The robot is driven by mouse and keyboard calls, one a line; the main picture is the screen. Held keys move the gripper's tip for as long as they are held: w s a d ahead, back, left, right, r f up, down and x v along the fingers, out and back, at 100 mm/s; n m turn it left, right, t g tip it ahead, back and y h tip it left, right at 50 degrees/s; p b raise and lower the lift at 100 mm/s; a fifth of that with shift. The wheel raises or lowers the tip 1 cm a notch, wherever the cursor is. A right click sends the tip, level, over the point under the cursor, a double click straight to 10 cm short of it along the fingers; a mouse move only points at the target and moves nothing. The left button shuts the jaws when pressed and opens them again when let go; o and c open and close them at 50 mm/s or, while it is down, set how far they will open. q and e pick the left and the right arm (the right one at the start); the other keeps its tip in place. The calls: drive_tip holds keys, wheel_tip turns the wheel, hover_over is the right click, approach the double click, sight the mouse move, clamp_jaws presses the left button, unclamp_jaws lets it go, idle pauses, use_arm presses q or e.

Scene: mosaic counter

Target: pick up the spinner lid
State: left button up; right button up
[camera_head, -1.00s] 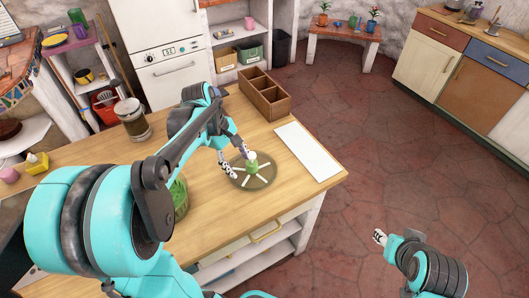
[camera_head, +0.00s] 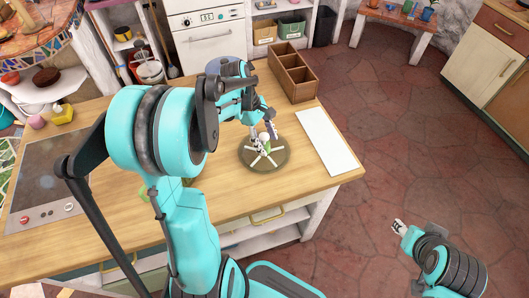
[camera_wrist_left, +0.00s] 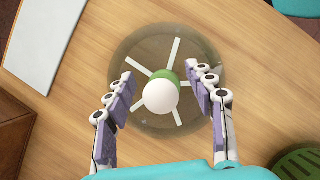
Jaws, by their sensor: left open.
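The spinner lid (camera_head: 280,155) is a round, see-through brownish disc with white spokes and a green knob with a white top. It lies flat on the wooden counter, and it also shows in the left wrist view (camera_wrist_left: 204,65). My left gripper (camera_head: 264,134) is above the lid. In the left wrist view its two fingers (camera_wrist_left: 165,92) are apart, one on each side of the knob (camera_wrist_left: 160,97), with gaps between. My right gripper (camera_head: 399,227) is away over the floor at the lower right; its jaw state is too small to make out.
A white board (camera_head: 326,141) lies right of the lid near the counter edge. A brown divided box (camera_head: 303,88) stands behind it. A green bowl-like thing (camera_wrist_left: 297,163) shows at the lower right of the wrist view. A cooktop (camera_head: 45,180) is at the left.

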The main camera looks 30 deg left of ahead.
use_arm(q)
drive_tip(key=shift+x, duration=0.85)
use_arm(e)
drive_tip(key=shift+f, duration=0.3)
use_arm(q)
drive_tip(key=shift+c, duration=0.3)
clamp_jaws()
drive_tip(key=shift+r, duration=0.1)
